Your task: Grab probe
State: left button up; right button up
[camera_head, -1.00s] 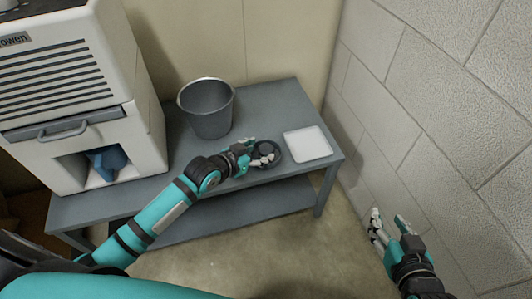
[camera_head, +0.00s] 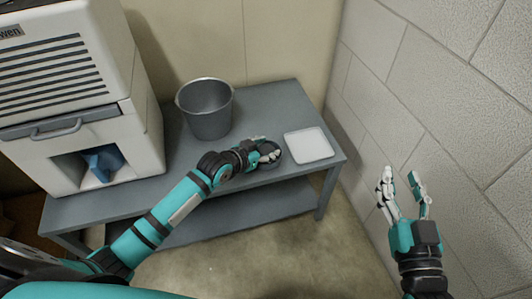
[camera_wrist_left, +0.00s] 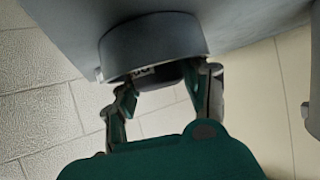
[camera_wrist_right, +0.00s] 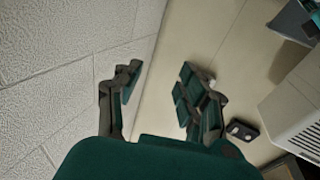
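No thing is clearly recognizable as a probe. A dark round dish (camera_head: 270,160) lies on the grey table, left of a white square tray. My left gripper (camera_head: 264,150) is at this dish, its fingers over it. In the left wrist view, a grey round rim (camera_wrist_left: 155,42) surrounds a dark object with pale markings (camera_wrist_left: 160,75). My left fingers (camera_wrist_left: 165,95) stand apart on either side of that object; whether they grip it cannot be told. My right gripper (camera_head: 403,190) is open and empty, raised in front of the block wall, and shows in the right wrist view (camera_wrist_right: 160,80).
The grey table (camera_head: 285,100) also holds a grey bucket (camera_head: 207,110), the white tray (camera_head: 308,144) and a large white machine (camera_head: 90,110) with a blue part in its opening. The block wall (camera_head: 450,90) rises close on the right.

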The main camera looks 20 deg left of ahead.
pick_arm(q)
jog(key=c, duration=0.7)
jog(key=shift+r, duration=0.15)
